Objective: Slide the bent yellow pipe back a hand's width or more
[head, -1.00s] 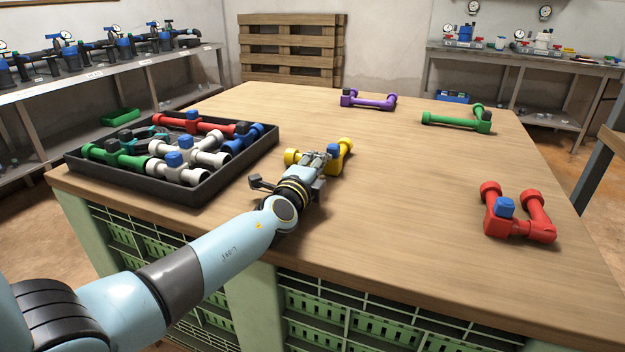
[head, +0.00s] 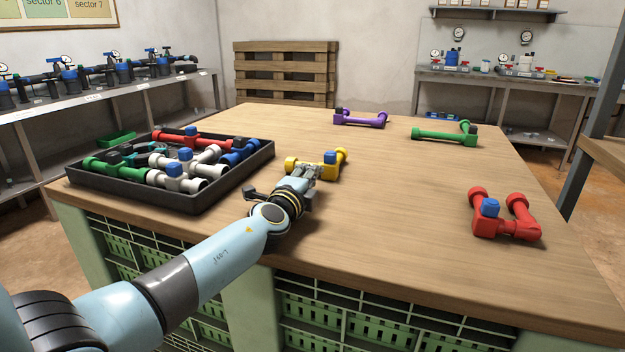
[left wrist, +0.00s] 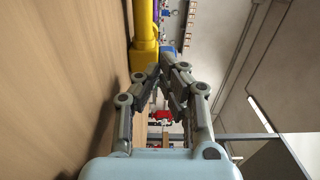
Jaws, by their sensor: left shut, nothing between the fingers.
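The bent yellow pipe (head: 303,162) lies on the wooden table, right of the black tray, with a blue cap (head: 330,158) near its right elbow. My left gripper (head: 312,172) is at the pipe's near side, low over the table, its fingers shut and empty. In the left wrist view the fingertips (left wrist: 162,76) are together close to the yellow pipe (left wrist: 145,50); I cannot tell whether they touch it. The gripper hides part of the pipe's near side. My right gripper is not in view.
The black tray (head: 225,188) of fittings stands to the left. A purple pipe (head: 360,119) and a green pipe (head: 440,134) lie toward the back, a red pipe (head: 505,218) at right. The table between the yellow and purple pipes is clear.

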